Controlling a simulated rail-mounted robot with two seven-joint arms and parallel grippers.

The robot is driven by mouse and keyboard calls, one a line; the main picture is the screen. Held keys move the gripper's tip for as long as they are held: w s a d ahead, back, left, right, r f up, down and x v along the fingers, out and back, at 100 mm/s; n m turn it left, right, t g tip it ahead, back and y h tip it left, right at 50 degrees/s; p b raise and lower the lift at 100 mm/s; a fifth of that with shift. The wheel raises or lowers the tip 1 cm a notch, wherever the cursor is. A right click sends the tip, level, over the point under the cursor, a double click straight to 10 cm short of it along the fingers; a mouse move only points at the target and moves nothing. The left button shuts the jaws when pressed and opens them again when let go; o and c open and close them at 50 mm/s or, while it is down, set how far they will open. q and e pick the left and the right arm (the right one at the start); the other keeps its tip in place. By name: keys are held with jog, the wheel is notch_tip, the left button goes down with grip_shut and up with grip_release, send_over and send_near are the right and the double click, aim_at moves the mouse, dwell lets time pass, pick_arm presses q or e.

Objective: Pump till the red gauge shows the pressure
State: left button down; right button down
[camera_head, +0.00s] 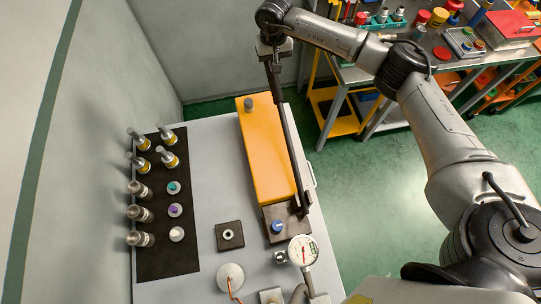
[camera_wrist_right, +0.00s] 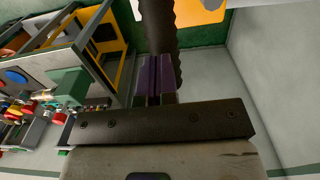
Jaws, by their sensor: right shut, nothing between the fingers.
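The hand pump has a long yellow body (camera_head: 266,150) on the grey bench. A dark block with a blue knob (camera_head: 277,227) is at its near end. Its long black lever (camera_head: 287,125) runs from that end up toward my right gripper (camera_head: 272,62). The right gripper is shut, its fingers at the lever's far end. In the right wrist view, the ridged black grip (camera_wrist_right: 159,25) of the lever is right at the shut purple fingers (camera_wrist_right: 155,78). The round white gauge (camera_head: 303,250) with a red mark stands at the near end; its reading is too small to tell. My left gripper is not in view.
A black mat (camera_head: 165,255) on the left of the bench holds several fittings and caps. A small dark square plate with a ring (camera_head: 229,235) and a white round piece (camera_head: 230,276) are near the gauge. A cluttered workbench (camera_head: 350,75) stands behind, right.

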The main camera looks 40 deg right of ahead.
jog(key=shift+w+f+b, duration=0.2)
jog(key=shift+f+b, duration=0.5)
jog(key=shift+f, duration=0.2)
jog(key=shift+w+f+b, duration=0.2)
jog(key=shift+f+b, duration=0.45)
jog(key=shift+f, duration=0.2)
jog(key=shift+w+f+b, duration=0.2)
jog(key=shift+f+b, duration=0.5)
jog(key=shift+f, duration=0.2)
